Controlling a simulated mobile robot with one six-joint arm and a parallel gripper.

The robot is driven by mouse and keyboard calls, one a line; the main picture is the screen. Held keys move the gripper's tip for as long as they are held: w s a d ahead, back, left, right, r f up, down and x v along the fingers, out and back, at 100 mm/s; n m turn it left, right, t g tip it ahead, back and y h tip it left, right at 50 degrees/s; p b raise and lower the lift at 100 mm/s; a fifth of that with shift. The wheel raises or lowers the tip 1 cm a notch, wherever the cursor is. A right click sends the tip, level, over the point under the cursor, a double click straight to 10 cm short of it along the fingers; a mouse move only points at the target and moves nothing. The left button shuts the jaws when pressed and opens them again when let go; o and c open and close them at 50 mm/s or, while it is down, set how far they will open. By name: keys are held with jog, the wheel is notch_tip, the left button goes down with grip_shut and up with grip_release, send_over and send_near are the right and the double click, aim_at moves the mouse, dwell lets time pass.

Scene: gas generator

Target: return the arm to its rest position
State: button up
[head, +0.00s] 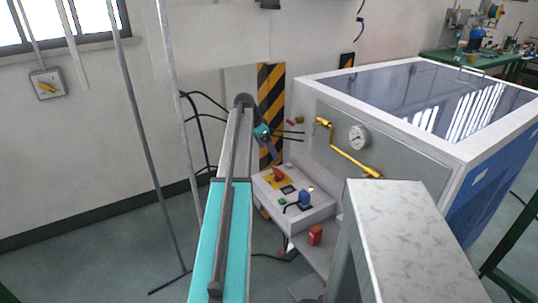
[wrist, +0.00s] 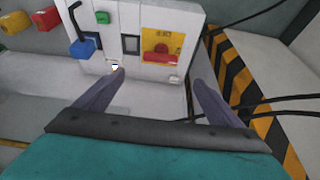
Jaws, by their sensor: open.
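My arm reaches forward from the bottom of the head view, with its teal link in front. My gripper (head: 279,152) is at the arm's far end, above and behind the control box. In the wrist view my gripper (wrist: 160,76) shows two grey fingers spread apart with nothing between them. The control box (wrist: 118,50) lies ahead of the fingers, with a red switch (wrist: 162,54) on a yellow plate, a green button (wrist: 102,17) and a blue handle (wrist: 83,48). The left fingertip overlaps the box's face in the picture; I cannot tell whether it touches.
A large white and blue tank (head: 462,150) with a gauge (head: 358,137) and yellow pipe (head: 345,157) stands right. A striped post (head: 271,85) is behind the gripper. Dark cables hang left of it. A pale marbled block (head: 405,235) is at the front right.

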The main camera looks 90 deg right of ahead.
jog(key=shift+r, duration=0.1)
dwell(0.5)
